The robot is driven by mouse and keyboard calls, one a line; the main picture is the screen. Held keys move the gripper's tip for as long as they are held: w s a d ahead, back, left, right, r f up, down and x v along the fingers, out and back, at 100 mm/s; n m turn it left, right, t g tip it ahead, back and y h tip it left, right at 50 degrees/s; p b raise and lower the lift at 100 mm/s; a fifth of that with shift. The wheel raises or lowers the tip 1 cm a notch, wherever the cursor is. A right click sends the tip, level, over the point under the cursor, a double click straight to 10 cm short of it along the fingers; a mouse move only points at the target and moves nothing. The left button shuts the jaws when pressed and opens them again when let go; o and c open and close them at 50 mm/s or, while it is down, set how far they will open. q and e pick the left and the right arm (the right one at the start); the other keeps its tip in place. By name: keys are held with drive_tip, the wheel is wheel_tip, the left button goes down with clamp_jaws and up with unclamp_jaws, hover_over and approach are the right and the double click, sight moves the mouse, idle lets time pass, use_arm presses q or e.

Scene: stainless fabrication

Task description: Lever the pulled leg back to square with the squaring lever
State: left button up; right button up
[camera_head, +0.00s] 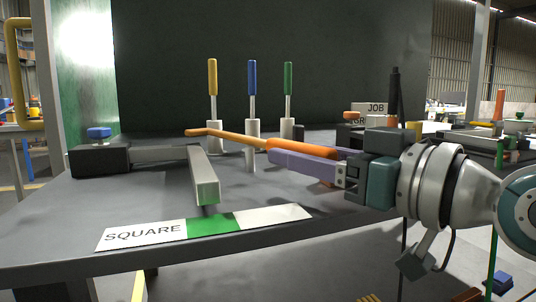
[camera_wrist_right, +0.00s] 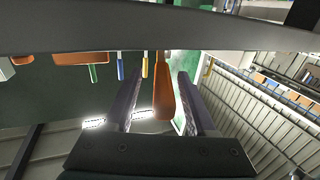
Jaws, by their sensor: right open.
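The squaring lever (camera_head: 298,147) is orange, with a thick handle and a thin rod reaching left to a bent tip. My right gripper (camera_head: 272,158) is open, its purple fingers at the handle. In the right wrist view the orange handle (camera_wrist_right: 163,95) lies between the two spread fingers (camera_wrist_right: 158,100); contact cannot be told. The steel leg (camera_head: 202,172) juts toward me from a horizontal bar (camera_head: 150,154), its near end just behind the green band (camera_head: 213,223) of the SQUARE strip (camera_head: 145,236). The lever tip is behind and above the leg, apart from it. My left gripper is out of view.
A black block with a blue knob (camera_head: 99,133) holds the bar's left end. Yellow (camera_head: 213,77), blue (camera_head: 252,77) and green (camera_head: 288,78) handled tools stand in pale holders behind the lever. A JOB sign (camera_head: 376,108) is at the right. The bench front is clear.

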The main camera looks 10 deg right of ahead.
drive_tip(key=p+v, duration=0.1)
drive_tip(key=v, duration=0.9)
drive_tip(key=s+d+r+m+g+h+p, duration=0.3)
drive_tip(key=s+r+g+h+p, duration=1.2)
drive_tip(key=p, duration=2.4)
drive_tip(key=s+r+t+y+p, duration=0.1)
drive_tip(key=s+r+y+p, duration=0.1)
drive_tip(key=r+p, duration=1.5)
drive_tip(key=s+r+m+t+y+p, duration=0.1)
drive_tip(key=r+y+p, duration=0.3)
drive_tip(key=r+p, duration=1.2)
wheel_tip(320, 180, up, 4)
drive_tip(key=shift+s+a+f+t+p, duration=0.1)
drive_tip(key=shift+s+a+t+p, duration=0.35)
drive_tip(key=shift+s, duration=0.25)
drive_tip(key=shift+f, duration=0.1)
